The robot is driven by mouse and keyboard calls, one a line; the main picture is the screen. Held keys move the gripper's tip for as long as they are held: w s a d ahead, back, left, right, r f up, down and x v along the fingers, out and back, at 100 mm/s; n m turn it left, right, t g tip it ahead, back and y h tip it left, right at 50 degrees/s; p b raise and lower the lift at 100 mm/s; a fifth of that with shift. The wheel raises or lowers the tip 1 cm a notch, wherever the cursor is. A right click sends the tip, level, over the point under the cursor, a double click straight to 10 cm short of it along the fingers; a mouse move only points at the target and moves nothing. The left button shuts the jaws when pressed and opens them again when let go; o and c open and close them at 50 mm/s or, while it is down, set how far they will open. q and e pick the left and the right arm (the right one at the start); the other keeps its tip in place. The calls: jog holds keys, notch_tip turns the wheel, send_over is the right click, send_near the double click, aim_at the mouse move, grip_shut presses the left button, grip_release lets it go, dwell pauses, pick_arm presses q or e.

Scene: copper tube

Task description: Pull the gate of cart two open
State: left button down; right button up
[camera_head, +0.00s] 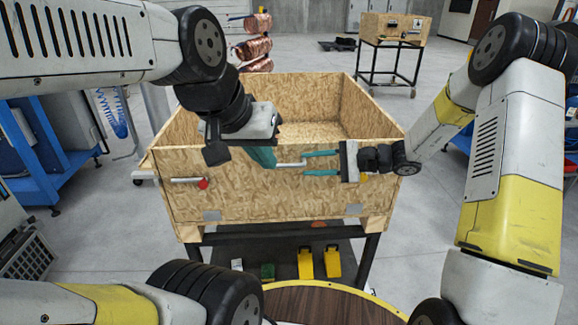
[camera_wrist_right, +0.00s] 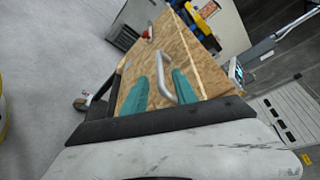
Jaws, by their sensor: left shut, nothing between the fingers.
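A cart with an open-topped chipboard box (camera_head: 255,200) stands in front of me; its front panel, the gate, is upright. A silver handle (camera_head: 290,164) sits at the panel's middle; it also shows in the right wrist view (camera_wrist_right: 166,78). A latch with a red knob (camera_head: 203,184) is on the panel's left. My left gripper (camera_head: 262,157) is shut and empty, close to the handle's left end; contact cannot be told. My right gripper (camera_head: 306,163) has its teal fingers apart, pointing left at the handle; in its wrist view the handle shows between and beyond the fingertips (camera_wrist_right: 164,75).
Another wooden cart (camera_head: 392,28) stands farther back on the right. Copper coils (camera_head: 255,48) are stacked behind the box. Yellow objects (camera_head: 306,262) rest under the near cart. A blue frame (camera_head: 45,150) stands at left. A round wooden surface (camera_head: 320,305) is close to me.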

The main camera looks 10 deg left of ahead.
aim_at(292, 166)
jog(key=shift+w+a+f, duration=0.1)
jog(key=shift+a+f, duration=0.25)
jog(key=shift+a, duration=0.1)
jog(key=x, duration=0.7)
jog(key=shift+a, duration=0.1)
jog(key=shift+c, duration=0.2)
grip_shut()
dwell(0.8)
